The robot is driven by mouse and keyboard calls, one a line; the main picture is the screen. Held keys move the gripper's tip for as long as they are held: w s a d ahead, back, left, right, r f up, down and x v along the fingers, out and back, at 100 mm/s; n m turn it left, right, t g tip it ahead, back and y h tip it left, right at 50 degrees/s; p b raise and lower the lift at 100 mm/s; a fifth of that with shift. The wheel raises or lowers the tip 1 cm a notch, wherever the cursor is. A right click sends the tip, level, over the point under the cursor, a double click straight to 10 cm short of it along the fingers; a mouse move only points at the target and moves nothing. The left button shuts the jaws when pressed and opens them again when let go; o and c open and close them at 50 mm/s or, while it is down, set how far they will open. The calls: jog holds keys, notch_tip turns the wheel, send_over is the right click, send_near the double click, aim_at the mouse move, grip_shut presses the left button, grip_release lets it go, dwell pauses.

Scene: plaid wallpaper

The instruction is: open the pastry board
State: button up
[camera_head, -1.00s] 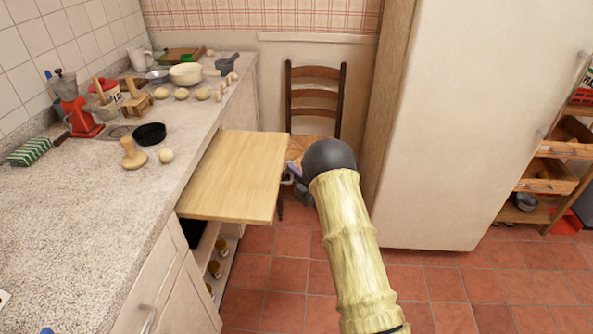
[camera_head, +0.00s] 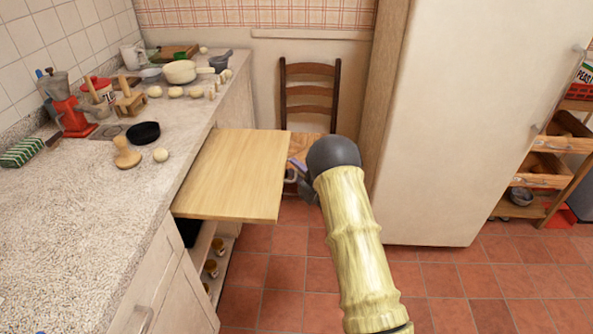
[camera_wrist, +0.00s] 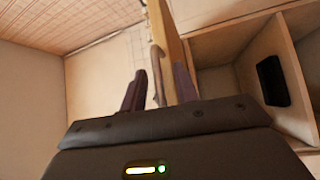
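The pastry board (camera_head: 235,175) is a pale wooden plank sticking well out from under the left counter's top. In the wrist view its edge (camera_wrist: 172,35) runs upward beyond my fingers. A pale, handle-like piece (camera_wrist: 157,65) shows beside that edge. My gripper (camera_wrist: 160,88) has its two dark fingers apart, one on each side of this piece. A gap shows beside the left finger; I cannot tell whether the right finger touches the board. In the head view my gripper (camera_head: 303,180) is at the board's outer right edge, mostly hidden behind my arm.
The counter (camera_head: 75,230) holds a black pan (camera_head: 143,132), a red grinder (camera_head: 72,118), dough balls and bowls. Open shelves with jars (camera_head: 211,268) lie below the board. A chair (camera_head: 310,93) stands behind, a fridge (camera_head: 470,120) to the right. Tiled floor is clear at lower right.

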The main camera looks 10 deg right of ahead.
jog(key=b+v, duration=0.1)
jog(key=v, duration=1.6)
jog(key=shift+s, duration=0.2)
jog(key=shift+w+f, duration=0.1)
